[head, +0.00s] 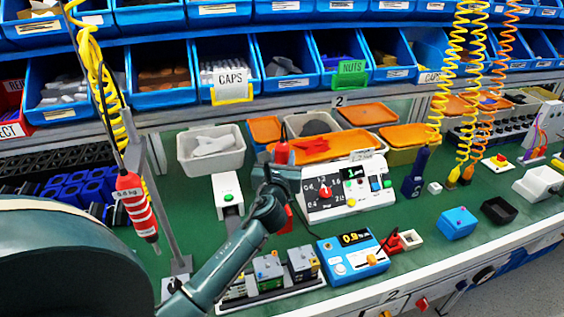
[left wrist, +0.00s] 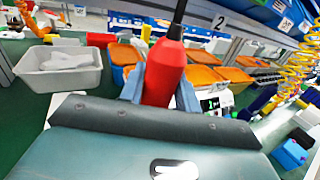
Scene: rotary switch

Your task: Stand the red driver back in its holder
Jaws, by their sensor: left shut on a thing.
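My left gripper (head: 280,172) is shut on the red driver (head: 282,152). The driver's red body stands up between the fingers, with a black cable at its top; in the left wrist view the red driver (left wrist: 165,72) looks roughly upright. A red patch just below the gripper may be its lower part; its tip is hidden. I cannot tell for sure which thing is its holder. A small white square block with a dark opening (head: 411,239) stands right of the blue meter box, with a small red piece beside it. My right gripper is not in view.
A white panel with a dial (head: 348,190) stands right of the gripper. A blue meter box (head: 352,258) and a rack of grey blocks (head: 268,283) are in front. A red striped hanging weight (head: 136,205) is at left.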

